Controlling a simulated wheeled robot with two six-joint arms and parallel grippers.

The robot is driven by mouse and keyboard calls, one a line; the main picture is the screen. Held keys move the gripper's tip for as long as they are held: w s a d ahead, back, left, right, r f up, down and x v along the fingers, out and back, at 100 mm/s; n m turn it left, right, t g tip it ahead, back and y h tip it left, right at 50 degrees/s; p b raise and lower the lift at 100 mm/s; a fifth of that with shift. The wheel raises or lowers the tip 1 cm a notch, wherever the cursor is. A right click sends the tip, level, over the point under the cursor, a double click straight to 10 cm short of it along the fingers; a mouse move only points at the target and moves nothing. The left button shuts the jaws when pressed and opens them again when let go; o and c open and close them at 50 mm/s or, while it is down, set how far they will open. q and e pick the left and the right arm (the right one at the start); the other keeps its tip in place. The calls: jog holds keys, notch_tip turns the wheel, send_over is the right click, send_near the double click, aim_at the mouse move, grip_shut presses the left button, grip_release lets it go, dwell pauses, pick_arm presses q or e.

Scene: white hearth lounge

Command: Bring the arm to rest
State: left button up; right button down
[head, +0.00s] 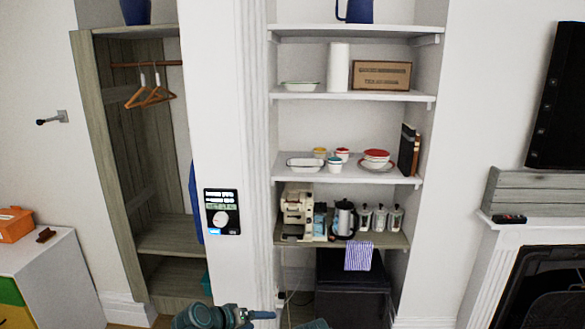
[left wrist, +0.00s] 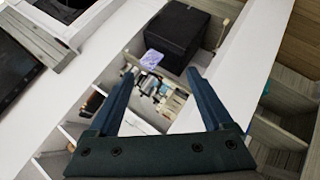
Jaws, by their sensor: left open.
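My left gripper (head: 262,315) shows at the bottom of the head view, in front of the shelf alcove and low in the picture. In the left wrist view its two blue fingers (left wrist: 160,85) stand wide apart with nothing between them but the distant shelves. The gripper touches nothing that I can see.
White shelves (head: 350,96) hold dishes, a box and books. A lower shelf (head: 375,240) carries a coffee machine (head: 297,212), kettle (head: 345,219) and jars; a striped cloth (head: 358,255) hangs from it. A black cabinet (head: 350,290) stands below. A wardrobe (head: 85,120) is left, a fireplace (head: 500,240) right.

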pick_arm(q)
jog(key=s+a+f+m+g+y, duration=0.2)
jog(key=s+a+f+g+y, duration=0.55)
jog(key=s, duration=0.25)
jog(key=s+d+f+m+b, duration=0.4)
jog(key=s+d+f+b, duration=0.2)
jog(key=d, duration=0.5)
notch_tip(320, 180, down, 3)
jog(key=b, duration=0.2)
jog(key=shift+s+d+b, duration=0.15)
jog(key=shift+s+b, duration=0.1)
jog(key=shift+b, duration=0.1)
